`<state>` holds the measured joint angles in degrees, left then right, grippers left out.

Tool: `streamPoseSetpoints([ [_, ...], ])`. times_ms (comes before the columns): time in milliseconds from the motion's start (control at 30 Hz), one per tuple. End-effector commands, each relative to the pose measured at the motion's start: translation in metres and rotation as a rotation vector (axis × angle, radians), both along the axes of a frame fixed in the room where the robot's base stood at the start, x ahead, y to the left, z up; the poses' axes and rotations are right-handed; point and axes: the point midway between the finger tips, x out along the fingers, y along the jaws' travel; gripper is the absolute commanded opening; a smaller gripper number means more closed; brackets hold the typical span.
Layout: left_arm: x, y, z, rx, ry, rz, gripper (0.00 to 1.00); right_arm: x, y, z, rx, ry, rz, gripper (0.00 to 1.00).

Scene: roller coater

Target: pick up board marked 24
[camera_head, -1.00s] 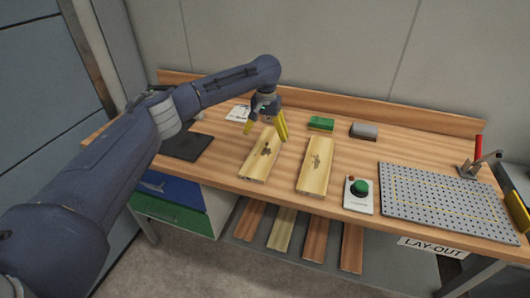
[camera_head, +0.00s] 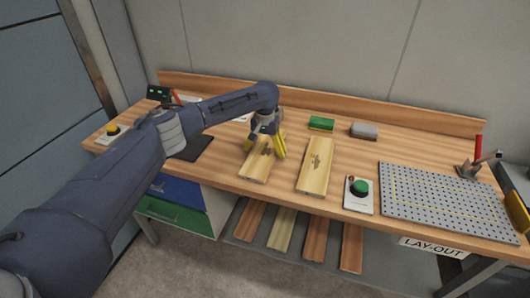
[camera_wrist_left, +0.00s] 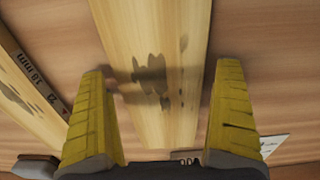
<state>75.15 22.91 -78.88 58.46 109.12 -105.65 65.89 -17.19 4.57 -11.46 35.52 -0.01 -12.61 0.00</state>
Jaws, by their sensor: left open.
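Two light wooden boards with dark stains lie side by side on the bench. My left gripper (camera_head: 264,147) is over the far part of the left board (camera_head: 257,166), with its yellow fingers open. In the left wrist view this board (camera_wrist_left: 155,45) runs between the two fingers, with a gap on each side. A dark label at its end is mostly hidden by the gripper. The right board (camera_head: 315,167) also shows at the left of the wrist view (camera_wrist_left: 28,95). Its dark edge label seems to read "18 mm" and a figure starting with 2, not fully legible.
A green-button box (camera_head: 359,194) and a perforated metal plate (camera_head: 440,202) lie to the right. A green block (camera_head: 321,123) and a grey block (camera_head: 364,130) stand behind the boards. A dark mat (camera_head: 195,147) is at left. More planks (camera_head: 283,229) lie below the bench.

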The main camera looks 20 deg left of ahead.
Motion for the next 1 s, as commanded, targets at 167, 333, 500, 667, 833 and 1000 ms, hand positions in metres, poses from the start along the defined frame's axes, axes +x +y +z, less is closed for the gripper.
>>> streamPoseSetpoints([
  [167,0.0003,0.0003,0.0003,0.0,-0.001,0.0,1.0,0.0002,0.0002,0.0,0.0,0.0,0.0,0.44],
  [333,0.0003,0.0004,0.0004,0.001,-0.001,0.0,0.81,0.0002,0.0002,0.0,0.0,0.0,0.0,0.44],
  [500,0.0003,0.0005,0.0006,0.001,-0.001,0.0,0.62,0.0002,0.0001,0.0,0.0,0.0,0.0,0.44],
  [667,0.0003,0.0006,0.0007,0.001,-0.001,0.0,0.44,0.0002,0.0001,0.0,0.0,0.0,0.0,0.44],
  [833,0.0006,0.0005,0.0012,0.001,-0.002,0.0,0.44,0.0003,0.0001,0.0,0.0,0.0,0.0,0.44],
  [1000,0.0008,0.0006,0.0045,0.001,-0.002,0.0,0.44,0.0003,0.0001,0.0,0.0,0.0,0.0,0.44],
])
